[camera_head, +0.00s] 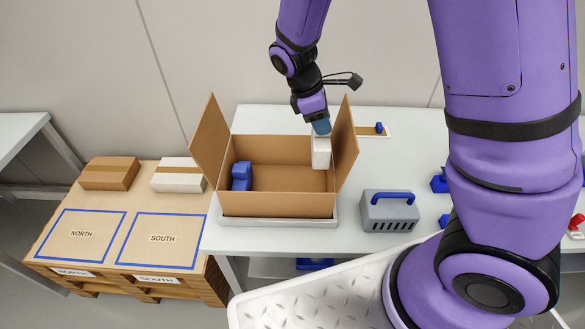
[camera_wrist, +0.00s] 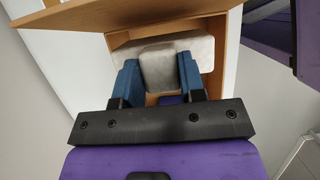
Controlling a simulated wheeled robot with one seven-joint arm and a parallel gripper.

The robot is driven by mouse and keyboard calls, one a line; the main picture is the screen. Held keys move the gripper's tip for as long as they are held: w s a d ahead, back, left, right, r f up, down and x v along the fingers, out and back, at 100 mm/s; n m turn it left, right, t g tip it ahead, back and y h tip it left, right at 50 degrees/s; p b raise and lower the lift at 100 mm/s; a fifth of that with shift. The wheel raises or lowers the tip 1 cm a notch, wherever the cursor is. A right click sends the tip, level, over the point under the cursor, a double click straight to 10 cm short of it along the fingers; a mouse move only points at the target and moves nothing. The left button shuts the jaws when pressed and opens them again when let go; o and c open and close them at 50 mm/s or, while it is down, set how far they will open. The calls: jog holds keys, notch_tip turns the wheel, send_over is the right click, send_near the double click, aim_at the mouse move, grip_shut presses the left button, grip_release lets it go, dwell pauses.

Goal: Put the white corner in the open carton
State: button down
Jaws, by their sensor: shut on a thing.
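The open carton (camera_head: 275,203) stands on the table with its side flaps spread outward. My gripper (camera_head: 321,126) points down at the carton's right back part. It is shut on the white corner (camera_head: 321,152), a whitish block that shows inside the carton near the right wall. In the wrist view the blue fingers of my gripper (camera_wrist: 160,85) press on both sides of the white corner (camera_wrist: 170,65). Whether the white corner touches the carton's floor cannot be told. A blue piece (camera_head: 241,176) lies in the left part of the carton.
A grey case with a blue handle (camera_head: 389,211) stands right of the carton. Behind is a flat tray with a small blue item (camera_head: 379,128). At left, a pallet (camera_head: 130,270) holds a brown box (camera_head: 109,173) and a white box (camera_head: 178,175). The carton's middle is free.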

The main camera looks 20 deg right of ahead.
jog(key=shift+f, duration=4.4)
jog(key=shift+f, duration=0.6)
jog(key=c, duration=0.7)
grip_release()
jog(key=shift+r, duration=0.1)
jog(key=shift+r, duration=0.3)
jog(key=v, duration=1.2)
jog(key=shift+r, duration=0.35)
